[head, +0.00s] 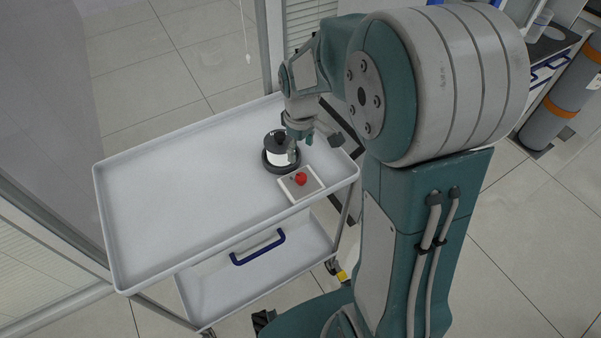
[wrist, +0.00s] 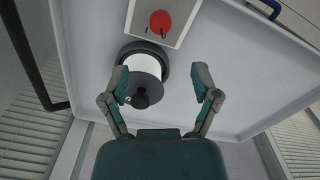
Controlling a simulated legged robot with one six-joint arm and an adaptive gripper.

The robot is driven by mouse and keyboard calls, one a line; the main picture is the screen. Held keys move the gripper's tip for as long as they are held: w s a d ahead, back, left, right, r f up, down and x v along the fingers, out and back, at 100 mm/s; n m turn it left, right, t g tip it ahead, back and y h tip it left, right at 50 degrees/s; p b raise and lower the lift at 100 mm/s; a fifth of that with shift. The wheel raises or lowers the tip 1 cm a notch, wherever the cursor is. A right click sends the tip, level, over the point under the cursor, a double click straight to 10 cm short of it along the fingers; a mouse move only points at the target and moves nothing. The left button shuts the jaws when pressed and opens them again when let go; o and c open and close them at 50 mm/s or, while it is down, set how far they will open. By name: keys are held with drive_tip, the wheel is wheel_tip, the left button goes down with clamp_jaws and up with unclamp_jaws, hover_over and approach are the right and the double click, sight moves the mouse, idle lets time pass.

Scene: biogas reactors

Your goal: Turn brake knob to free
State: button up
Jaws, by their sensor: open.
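A red knob (head: 301,178) sits on a small pale box (head: 299,197) near the tray's right front corner. The red knob (wrist: 160,21) also shows at the top of the wrist view, with small dark marks on the box beside it. Beside the box stands a round device (head: 277,157) with a white body, a black base and a black top knob; it (wrist: 145,64) also shows in the wrist view. My gripper (head: 313,145) is open and empty above the tray's right end. In the wrist view its fingers (wrist: 162,75) are spread apart, below the red knob and not touching it.
The white cart tray (head: 180,190) has a raised rim, and its left part is bare. A lower shelf (head: 240,283) and a blue handle (head: 258,247) are below it. A glass panel and frame stand left. A grey cylinder (head: 549,121) stands far right.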

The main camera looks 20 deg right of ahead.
sight(301, 176)
wheel_tip(301, 176, down, 10)
drive_tip(key=shift+f, duration=0.1)
idle(0.4)
drive_tip(key=shift+s, duration=0.1)
clamp_jaws()
